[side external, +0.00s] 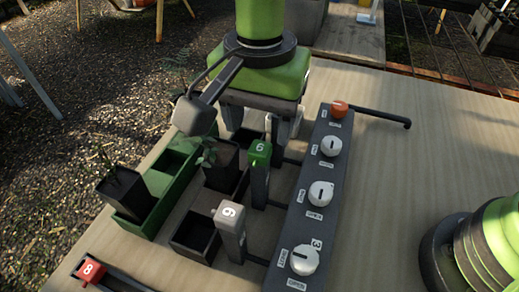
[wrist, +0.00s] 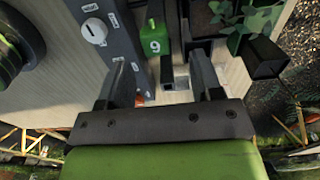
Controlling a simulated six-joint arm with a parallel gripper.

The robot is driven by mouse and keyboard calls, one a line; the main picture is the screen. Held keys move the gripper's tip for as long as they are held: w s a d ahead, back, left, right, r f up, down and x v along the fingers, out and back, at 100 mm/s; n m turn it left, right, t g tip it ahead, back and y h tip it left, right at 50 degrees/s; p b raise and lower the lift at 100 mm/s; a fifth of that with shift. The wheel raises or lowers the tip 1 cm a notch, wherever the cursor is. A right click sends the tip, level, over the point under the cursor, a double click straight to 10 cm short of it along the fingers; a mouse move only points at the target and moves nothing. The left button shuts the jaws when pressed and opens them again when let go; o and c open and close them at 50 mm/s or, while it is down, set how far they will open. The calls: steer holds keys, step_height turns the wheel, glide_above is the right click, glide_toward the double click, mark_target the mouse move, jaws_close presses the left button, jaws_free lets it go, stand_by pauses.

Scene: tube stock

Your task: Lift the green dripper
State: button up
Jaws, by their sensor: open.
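The green dripper (side external: 260,153) is an upright dark post with a green cap marked with a white digit. It stands between the dark planter boxes and the grey valve block. In the wrist view its green cap (wrist: 152,45) shows a 9 and lies beyond my fingertips, slightly left of the middle. My gripper (side external: 260,126) points down just behind the dripper in the side view, close to it. In the wrist view my gripper (wrist: 163,80) has its fingers wide apart. The cap does not appear to be between them.
The valve block (side external: 318,190) with white knobs and an orange knob (side external: 340,108) stands right of the dripper. A white-capped dripper (side external: 229,216) is nearer the camera, a red-capped one (side external: 91,270) at front left. A green tray (side external: 160,193) and potted plants are left.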

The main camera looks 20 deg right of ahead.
mark_target(263, 142)
steer(key=f, duration=0.5)
steer(key=shift+d+f, duration=0.15)
steer(key=shift+d, duration=0.05)
steer(key=shift+c, duration=0.4)
steer(key=c, duration=0.9)
